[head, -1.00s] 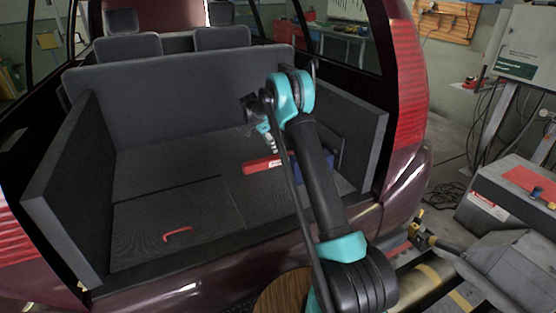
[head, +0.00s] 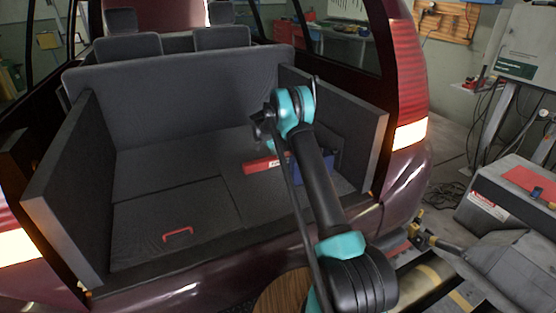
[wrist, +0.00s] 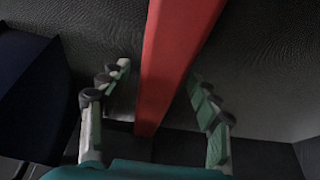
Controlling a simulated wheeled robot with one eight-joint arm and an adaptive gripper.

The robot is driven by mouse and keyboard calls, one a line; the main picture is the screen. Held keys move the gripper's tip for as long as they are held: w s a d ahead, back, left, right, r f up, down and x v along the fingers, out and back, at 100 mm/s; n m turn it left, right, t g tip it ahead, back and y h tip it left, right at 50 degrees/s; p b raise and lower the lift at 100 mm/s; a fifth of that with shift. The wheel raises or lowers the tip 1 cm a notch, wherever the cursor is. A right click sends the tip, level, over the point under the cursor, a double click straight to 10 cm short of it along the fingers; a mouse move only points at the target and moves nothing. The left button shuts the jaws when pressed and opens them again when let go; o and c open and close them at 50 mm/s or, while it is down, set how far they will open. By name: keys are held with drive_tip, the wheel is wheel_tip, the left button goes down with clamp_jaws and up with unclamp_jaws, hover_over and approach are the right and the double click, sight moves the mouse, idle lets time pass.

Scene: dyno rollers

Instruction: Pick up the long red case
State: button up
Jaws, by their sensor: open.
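The long red case (head: 261,164) lies on the dark floor of the car's open trunk, partly hidden behind my arm in the head view. In the wrist view the red case (wrist: 174,55) runs from the top edge down between my fingers. My gripper (wrist: 160,80) is open, with one finger on each side of the case and a gap visible on both sides. In the head view the fingers are hidden behind the arm.
A dark blue box (head: 322,167) sits right of the case, and its dark side (wrist: 30,95) shows at left in the wrist view. The trunk has side walls (head: 70,180) and a seat back (head: 180,95). A red handle (head: 178,234) lies on the floor panel.

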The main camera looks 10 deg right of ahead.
clamp_jaws()
idle(0.3)
drive_tip(key=shift+r, duration=0.1)
